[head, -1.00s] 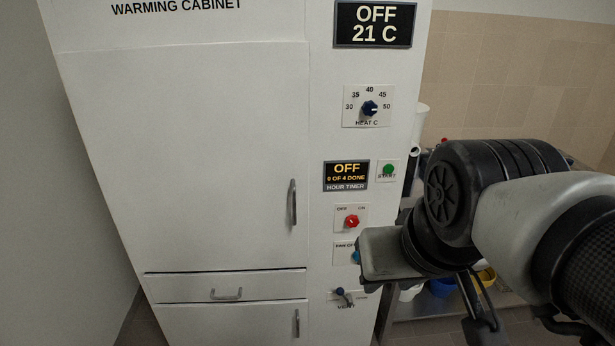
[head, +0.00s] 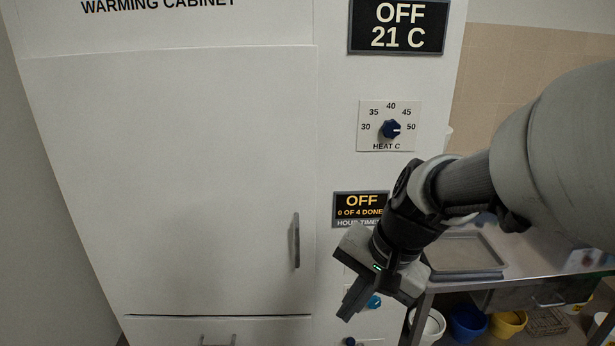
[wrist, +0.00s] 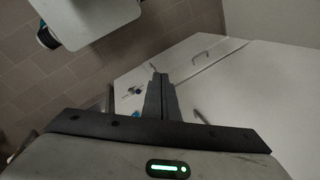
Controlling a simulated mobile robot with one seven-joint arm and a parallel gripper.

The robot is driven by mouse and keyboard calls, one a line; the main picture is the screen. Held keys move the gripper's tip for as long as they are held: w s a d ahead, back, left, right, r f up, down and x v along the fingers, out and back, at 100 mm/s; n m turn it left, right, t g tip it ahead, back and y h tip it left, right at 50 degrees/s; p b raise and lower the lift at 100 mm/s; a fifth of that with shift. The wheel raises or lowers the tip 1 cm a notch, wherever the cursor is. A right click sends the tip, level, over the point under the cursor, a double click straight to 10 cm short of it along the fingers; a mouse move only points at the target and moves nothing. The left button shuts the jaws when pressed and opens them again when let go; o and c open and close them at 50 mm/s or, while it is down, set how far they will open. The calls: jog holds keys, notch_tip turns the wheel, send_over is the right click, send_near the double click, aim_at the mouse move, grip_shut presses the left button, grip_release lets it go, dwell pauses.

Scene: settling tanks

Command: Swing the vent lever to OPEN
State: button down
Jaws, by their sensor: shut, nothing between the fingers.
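The white warming cabinet (head: 180,170) fills the left and middle of the head view. My gripper (head: 347,306) is shut and empty, pointing down in front of the control column, above the lever in the picture. Its closed fingers (wrist: 160,78) show in the wrist view, apart from the lever.
A blue knob (head: 374,302) sits right beside my fingers. The heat dial (head: 391,129) and OFF 21 C display (head: 399,26) are above. A door handle (head: 296,240) sticks out at left. A steel table with a tray (head: 462,255) and buckets (head: 468,322) stands right.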

aim_at(354, 345)
jog(key=w+f+m+t+y+b, duration=0.1)
jog(key=w+f+m+y+b, duration=0.4)
jog(key=f+m, duration=0.65)
jog(key=w+f+m+t+y+b, duration=0.1)
jog(key=w+f+m+y+b, duration=0.4)
jog(key=f, duration=1.1)
jog(key=w+d+f+m+t+h+b, duration=0.2)
jog(key=f+m+t, duration=0.1)
jog(key=f+m, duration=0.4)
jog(key=w+d+f+m+t+h+b, duration=0.1)
jog(key=w+d+f+m+t+b, duration=0.1)
jog(key=f+m, duration=0.5)
jog(key=w+d+f+m+t+h+b, duration=0.2)
jog(key=d+f+m+t, duration=0.2)
jog(key=f+m, duration=0.4)
notch_tip(354, 345, down, 4)
jog(key=shift+w+f+t+h+b, duration=0.1)
jog(key=shift+w+t+h+b, duration=0.25)
jog(key=shift+t, duration=0.35)
jog(key=shift+s, duration=0.1)
jog(key=w+a+b, duration=0.1)
jog(key=w+b, duration=0.2)
jog(key=w, duration=0.6)
jog(key=shift+w+f, duration=0.2)
